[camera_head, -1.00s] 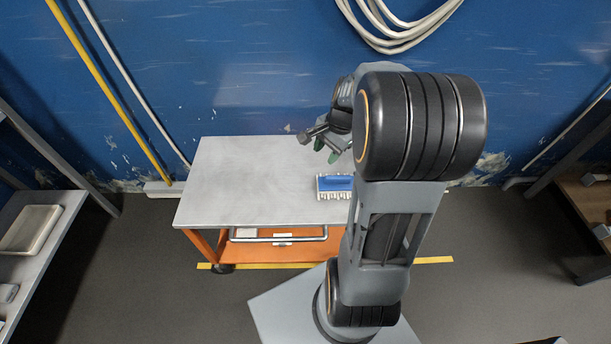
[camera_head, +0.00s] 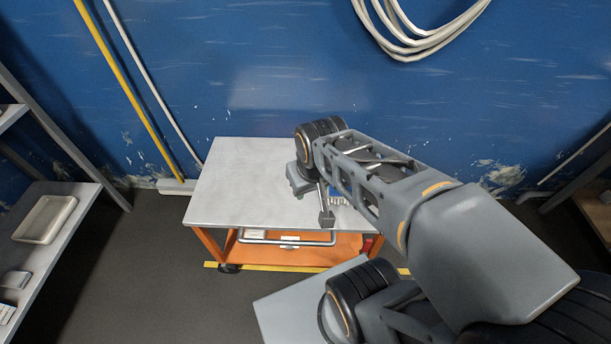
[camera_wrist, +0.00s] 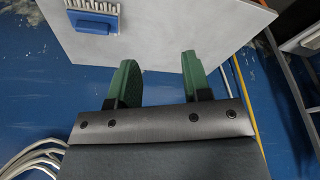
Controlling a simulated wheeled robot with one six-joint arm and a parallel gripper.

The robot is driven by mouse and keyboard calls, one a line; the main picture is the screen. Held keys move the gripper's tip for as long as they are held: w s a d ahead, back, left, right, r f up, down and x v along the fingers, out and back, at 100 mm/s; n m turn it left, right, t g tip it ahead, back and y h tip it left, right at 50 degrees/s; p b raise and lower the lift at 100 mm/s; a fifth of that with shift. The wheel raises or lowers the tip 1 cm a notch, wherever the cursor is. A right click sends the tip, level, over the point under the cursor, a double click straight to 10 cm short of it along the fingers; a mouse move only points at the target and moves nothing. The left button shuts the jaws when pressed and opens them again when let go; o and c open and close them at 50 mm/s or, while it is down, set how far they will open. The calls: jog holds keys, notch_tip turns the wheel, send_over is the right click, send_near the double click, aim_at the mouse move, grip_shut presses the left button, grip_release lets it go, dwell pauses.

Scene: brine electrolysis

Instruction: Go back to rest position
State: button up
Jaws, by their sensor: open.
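My gripper (camera_wrist: 157,80) shows in the wrist view with its two green fingers apart and nothing between them. In the head view my arm is bent over the right part of a grey-topped cart (camera_head: 240,185), and my gripper's fingers cannot be made out there. A blue block with a pale toothed edge (camera_wrist: 96,24) lies on the tabletop, apart from the fingers, at the upper left of the wrist view. In the head view the blue block (camera_head: 337,196) is partly hidden behind my arm.
The cart has an orange lower frame (camera_head: 290,252) and stands by a blue wall. A shelf with a pale tray (camera_head: 45,219) is at the left. Another rack (camera_head: 595,200) is at the right. Coiled white cables (camera_head: 420,45) hang on the wall. The cart's left top is clear.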

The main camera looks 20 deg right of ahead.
notch_tip(320, 180, up, 18)
jog(key=p, duration=1.6)
jog(key=shift+s+a+f+t, duration=0.2)
jog(key=shift+a+f+t, duration=0.05)
jog(key=shift+a+t, duration=0.05)
